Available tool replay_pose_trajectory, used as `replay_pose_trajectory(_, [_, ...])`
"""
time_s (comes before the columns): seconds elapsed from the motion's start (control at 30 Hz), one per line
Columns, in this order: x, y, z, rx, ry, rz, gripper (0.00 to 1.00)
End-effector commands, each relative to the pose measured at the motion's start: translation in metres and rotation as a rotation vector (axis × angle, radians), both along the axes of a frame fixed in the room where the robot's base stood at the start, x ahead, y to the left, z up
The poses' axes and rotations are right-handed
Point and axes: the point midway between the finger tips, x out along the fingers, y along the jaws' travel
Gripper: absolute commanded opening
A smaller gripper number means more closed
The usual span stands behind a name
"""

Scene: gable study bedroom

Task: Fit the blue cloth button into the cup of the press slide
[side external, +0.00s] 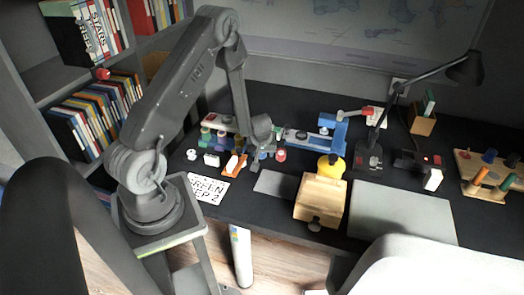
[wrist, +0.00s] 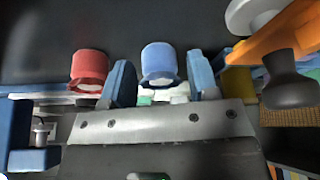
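The blue cloth button (wrist: 160,62) is a short blue cylinder with a pale end, between my two fingers in the wrist view. My gripper (side external: 263,157) is low over the dark desk, left of the press. Its fingers are open on either side of the blue button, with narrow gaps showing. A red cloth button (wrist: 88,68) stands just left of the fingers; it also shows in the side view (side external: 281,155). The blue press (side external: 331,130) stands to the right, with its slide (side external: 298,135) reaching left. The slide's cup cannot be made out clearly.
An orange tool with a dark knob (wrist: 290,80) is close on the right in the wrist view.

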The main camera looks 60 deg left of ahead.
Motion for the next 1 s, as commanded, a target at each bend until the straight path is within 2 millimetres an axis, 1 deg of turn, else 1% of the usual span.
replay_pose_trajectory(0.27, [0.000, 0.000, 0.000, 0.000, 0.000, 0.000, 0.60])
replay_pose_trajectory(0.37, [0.000, -0.001, 0.004, 0.000, -0.001, 0.000, 0.60])
replay_pose_trajectory(0.47, [-0.002, -0.005, 0.015, 0.002, -0.001, -0.001, 0.60])
replay_pose_trajectory(0.7, [-0.002, -0.022, 0.049, 0.003, -0.003, -0.003, 0.60])
replay_pose_trajectory(0.9, [-0.007, -0.033, 0.077, 0.002, -0.003, -0.002, 0.60])
replay_pose_trajectory(1.0, [-0.009, -0.036, 0.088, 0.004, -0.001, -0.002, 0.60])
